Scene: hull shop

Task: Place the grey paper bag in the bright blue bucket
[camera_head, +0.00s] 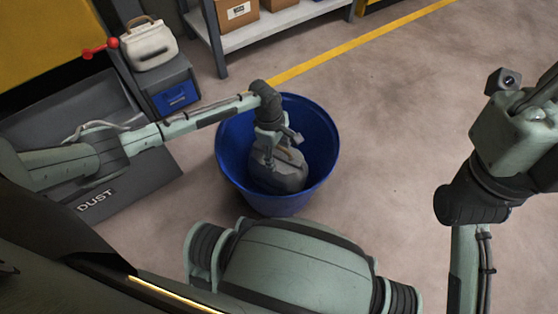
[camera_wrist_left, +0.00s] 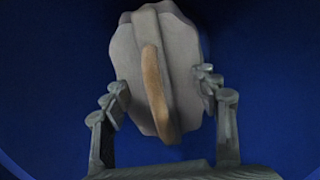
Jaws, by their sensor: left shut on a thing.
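The bright blue bucket (camera_head: 232,162) stands on the floor in the middle of the head view. The grey paper bag (camera_head: 277,173) is inside its rim, with a tan handle strip on top. My left gripper (camera_head: 278,143) points down into the bucket and is shut on the bag. In the left wrist view the bag (camera_wrist_left: 180,70) sits between the two fingers (camera_wrist_left: 163,98), with blue bucket wall all around. I cannot tell whether the bag touches the bucket's bottom. My right arm is at the right of the head view; its fingers are not visible.
A dark box marked DUST (camera_head: 125,190) lies left of the bucket. A shelf (camera_head: 275,27) holds cardboard boxes. Floor right of the bucket is clear.

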